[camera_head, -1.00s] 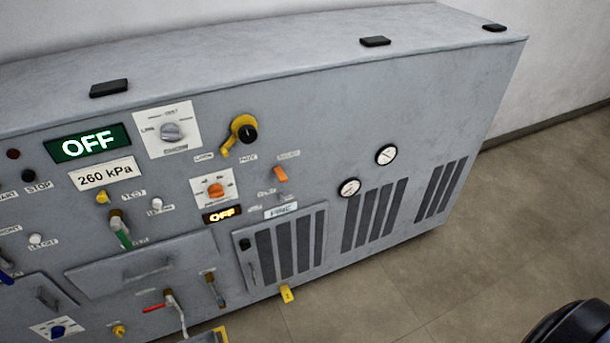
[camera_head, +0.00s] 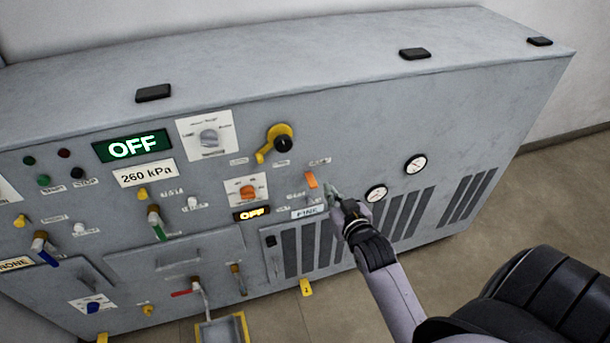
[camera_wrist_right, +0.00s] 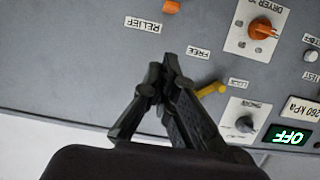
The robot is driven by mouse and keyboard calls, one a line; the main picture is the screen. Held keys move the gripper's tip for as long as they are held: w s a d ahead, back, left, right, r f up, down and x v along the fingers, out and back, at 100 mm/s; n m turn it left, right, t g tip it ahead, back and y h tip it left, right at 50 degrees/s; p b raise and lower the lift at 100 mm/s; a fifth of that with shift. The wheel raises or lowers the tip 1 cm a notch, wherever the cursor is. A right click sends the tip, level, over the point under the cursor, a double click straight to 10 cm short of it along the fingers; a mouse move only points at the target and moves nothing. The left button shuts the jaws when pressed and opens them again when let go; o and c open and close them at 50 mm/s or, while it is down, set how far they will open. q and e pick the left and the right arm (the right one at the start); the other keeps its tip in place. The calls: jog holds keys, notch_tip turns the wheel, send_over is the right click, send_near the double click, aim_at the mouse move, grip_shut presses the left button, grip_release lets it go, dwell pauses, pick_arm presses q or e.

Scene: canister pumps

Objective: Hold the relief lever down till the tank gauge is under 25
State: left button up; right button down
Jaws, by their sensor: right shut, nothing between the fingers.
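The relief lever is the small orange lever (camera_head: 311,179) on the grey panel in the head view, below a small label. In the wrist view it shows at the top edge (camera_wrist_right: 171,6), partly cut off, beside its RELIEF label (camera_wrist_right: 143,25). My right gripper (camera_head: 333,191) is shut and empty, just right of and a little below the lever in the head view. It also shows in the wrist view (camera_wrist_right: 163,68), apart from the lever. Two round gauges, a lower one (camera_head: 376,193) and an upper one (camera_head: 415,163), are too small to read. My left gripper is out of view.
A yellow lever (camera_head: 265,152) with a black hub sits up-left of the relief lever; the wrist view shows its yellow end (camera_wrist_right: 210,89). An orange dial (camera_head: 247,191) lies further left. A display reads OFF (camera_head: 133,146), above a 260 kPa plate (camera_head: 145,173).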

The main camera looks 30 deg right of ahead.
jog(key=shift+r, duration=0.6)
jog(key=shift+w+d, duration=0.1)
jog(key=p, duration=0.2)
send_over(311, 180)
jog(key=s, duration=0.4)
notch_tip(311, 180, down, 2)
jog(key=shift+f+p, duration=0.3)
jog(key=shift+f, duration=1.9)
